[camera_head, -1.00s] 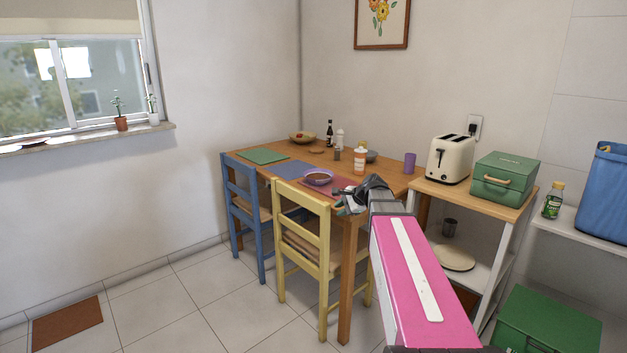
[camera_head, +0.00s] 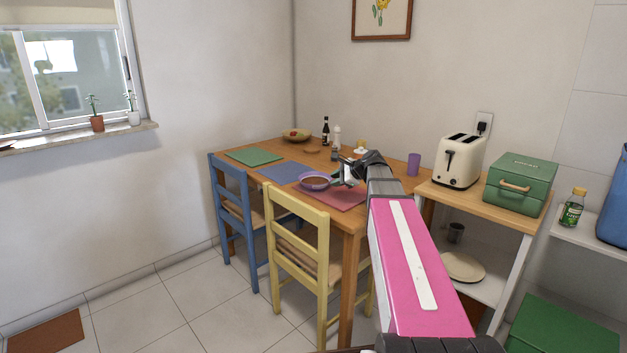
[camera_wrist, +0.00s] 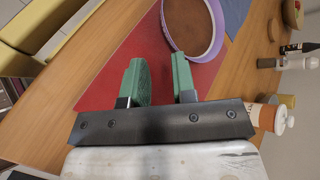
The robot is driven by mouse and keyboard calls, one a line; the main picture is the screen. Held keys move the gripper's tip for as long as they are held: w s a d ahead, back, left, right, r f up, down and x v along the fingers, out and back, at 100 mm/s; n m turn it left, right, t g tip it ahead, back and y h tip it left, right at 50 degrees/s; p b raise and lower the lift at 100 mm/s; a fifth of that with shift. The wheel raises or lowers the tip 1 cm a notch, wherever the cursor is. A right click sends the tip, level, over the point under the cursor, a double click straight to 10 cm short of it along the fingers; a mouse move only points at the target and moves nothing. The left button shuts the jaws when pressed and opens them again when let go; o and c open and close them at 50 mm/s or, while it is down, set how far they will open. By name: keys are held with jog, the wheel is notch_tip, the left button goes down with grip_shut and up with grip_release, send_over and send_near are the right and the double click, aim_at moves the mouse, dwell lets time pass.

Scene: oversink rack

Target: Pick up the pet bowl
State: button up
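The pet bowl (camera_head: 314,182) is purple with a brown inside. It sits on the dining table (camera_head: 352,222), by the edge of the red placemat (camera_head: 338,199). In the wrist view the pet bowl (camera_wrist: 219,32) is at the top, just beyond my fingertips and partly cut off by the frame. My gripper (camera_head: 345,174) is just to the right of the bowl in the head view. In the wrist view my gripper (camera_wrist: 160,62) shows two green fingers spread apart with nothing between them. The right finger's tip is close to the bowl's rim; I cannot tell whether it touches.
A yellow chair (camera_head: 297,250) and a blue chair (camera_head: 238,210) stand at the table's front. Bottles (camera_wrist: 293,55) and a white-orange container (camera_wrist: 268,115) stand right in the wrist view. A food bowl (camera_head: 296,135) sits at the back. A toaster (camera_head: 459,160) stands right.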

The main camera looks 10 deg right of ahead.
jog(key=shift+w+r, duration=0.1)
jog(key=shift+w, duration=0.3)
jog(key=shift+w+a, duration=0.2)
jog(key=x, duration=0.4)
jog(key=shift+w+a+f, duration=0.15)
jog(key=shift+f, duration=0.1)
jog(key=shift+x, duration=2.75)
jog(key=shift+a+r, duration=0.15)
jog(key=shift+a, duration=0.05)
grip_shut()
